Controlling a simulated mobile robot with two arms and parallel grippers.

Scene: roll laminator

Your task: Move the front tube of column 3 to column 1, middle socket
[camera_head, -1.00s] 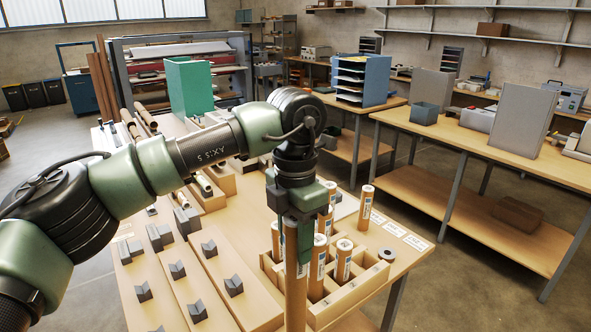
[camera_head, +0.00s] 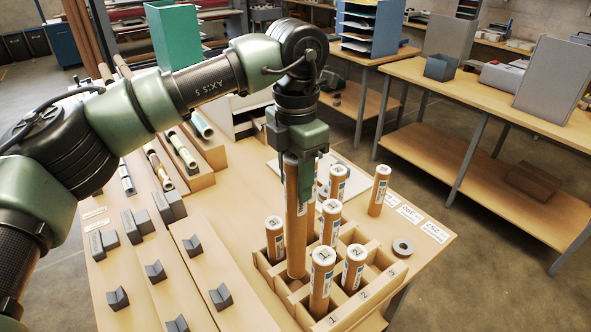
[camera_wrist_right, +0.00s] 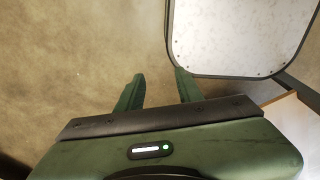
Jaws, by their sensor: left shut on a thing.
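My left gripper (camera_head: 298,180) is shut on the upper part of a brown cardboard tube (camera_head: 296,235), which hangs nearly upright. Its lower end shows over the column 1 side of the wooden socket crate (camera_head: 345,314), between a front tube (camera_head: 321,280) and a back tube (camera_head: 275,239). I cannot tell whether that end has entered the middle socket. Another tube (camera_head: 353,268) stands at the front of column 2. The front socket of column 3 looks empty. My right gripper (camera_wrist_right: 158,92) is open and empty in the right wrist view.
A grey ring (camera_head: 403,247) lies right of the crate. Grey V-shaped holders (camera_head: 221,297) line boards at the left.

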